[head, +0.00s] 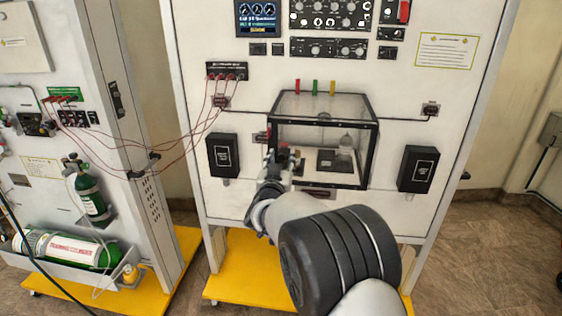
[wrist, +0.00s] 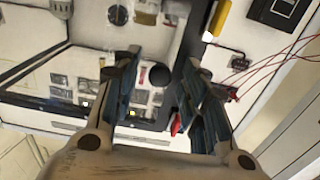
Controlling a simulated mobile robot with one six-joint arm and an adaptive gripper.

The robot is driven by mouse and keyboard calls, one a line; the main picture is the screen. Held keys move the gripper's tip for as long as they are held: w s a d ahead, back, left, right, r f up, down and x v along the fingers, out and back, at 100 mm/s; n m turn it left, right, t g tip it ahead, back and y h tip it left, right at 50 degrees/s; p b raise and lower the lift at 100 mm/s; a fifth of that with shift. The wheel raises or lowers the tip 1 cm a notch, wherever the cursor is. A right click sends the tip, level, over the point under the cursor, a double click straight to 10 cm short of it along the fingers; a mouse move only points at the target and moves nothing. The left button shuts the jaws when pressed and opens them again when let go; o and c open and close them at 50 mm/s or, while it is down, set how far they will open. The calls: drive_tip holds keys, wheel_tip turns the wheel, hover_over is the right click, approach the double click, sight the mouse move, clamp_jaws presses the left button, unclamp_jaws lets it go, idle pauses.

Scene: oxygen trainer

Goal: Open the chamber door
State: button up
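The chamber (head: 345,110) is a clear box with a black frame, mounted on the middle of the white panel. Its clear front door (head: 330,182) appears closed against the frame. My gripper (head: 281,158) is at the left edge of the chamber front and partly hides it. In the wrist view, the fingers of my gripper (wrist: 162,62) are spread apart. A dark round knob (wrist: 160,76) shows between them; I cannot tell whether either finger touches it. The chamber's black frame and glass (wrist: 60,85) fill the left of that view. A small red part (wrist: 176,124) shows near the right finger.
Black boxes flank the chamber at left (head: 223,156) and right (head: 418,169). Red wires (head: 190,150) hang between the two panels, left of my arm. A green gas cylinder (head: 92,196) stands on the left panel. Tiled floor is clear at right.

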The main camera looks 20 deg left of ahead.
clamp_jaws()
idle(0.3)
idle(0.3)
